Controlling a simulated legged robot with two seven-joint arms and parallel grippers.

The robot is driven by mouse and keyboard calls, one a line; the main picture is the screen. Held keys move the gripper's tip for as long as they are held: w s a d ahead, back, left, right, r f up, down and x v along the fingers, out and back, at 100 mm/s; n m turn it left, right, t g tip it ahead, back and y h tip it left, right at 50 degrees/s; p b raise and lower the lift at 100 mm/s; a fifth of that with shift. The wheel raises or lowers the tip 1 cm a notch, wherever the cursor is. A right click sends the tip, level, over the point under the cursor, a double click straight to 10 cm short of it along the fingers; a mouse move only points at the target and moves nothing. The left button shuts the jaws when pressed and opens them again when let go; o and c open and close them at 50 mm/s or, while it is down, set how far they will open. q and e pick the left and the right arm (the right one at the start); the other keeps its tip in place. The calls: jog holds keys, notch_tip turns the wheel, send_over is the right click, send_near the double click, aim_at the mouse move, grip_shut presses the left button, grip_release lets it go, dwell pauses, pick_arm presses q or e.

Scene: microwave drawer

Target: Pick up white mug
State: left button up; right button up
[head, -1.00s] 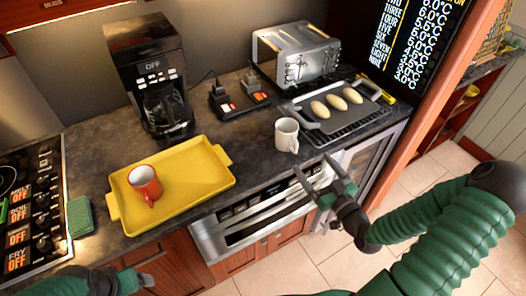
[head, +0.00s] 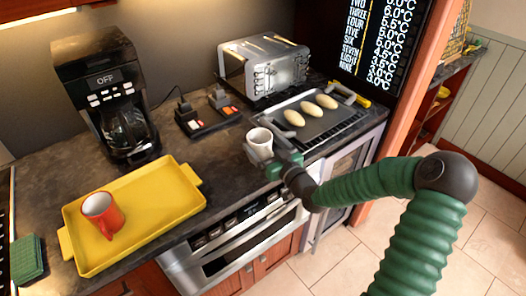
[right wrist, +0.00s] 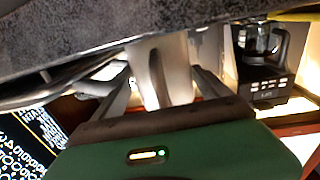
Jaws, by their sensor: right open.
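The white mug (head: 260,141) stands upright on the dark counter near its front edge, left of the oven tray with the rolls. My right gripper (head: 265,157) is at the mug from the front right, with its fingers open around it. In the right wrist view, which is upside down, the mug (right wrist: 180,62) is between the two spread fingers of the right gripper (right wrist: 162,78), its handle facing the camera. I cannot tell whether either finger touches the mug. My left gripper is not in view.
A yellow tray (head: 148,215) with a red mug (head: 102,215) lies to the left. A coffee maker (head: 110,95), a toaster (head: 265,68) and a black tray (head: 318,122) with rolls stand behind or beside the mug. The drawer front (head: 235,235) is below the counter edge.

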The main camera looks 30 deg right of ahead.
jog(key=shift+w, duration=0.3)
jog(key=shift+a+r, duration=0.1)
jog(key=shift+a, duration=0.2)
jog(key=shift+c, duration=0.2)
jog(key=shift+a, duration=0.15)
jog(key=shift+c, duration=1.2)
jog(key=shift+s+d, duration=0.1)
jog(key=shift+d, duration=0.1)
jog(key=c, duration=1.5)
jog(key=shift+r, duration=0.1)
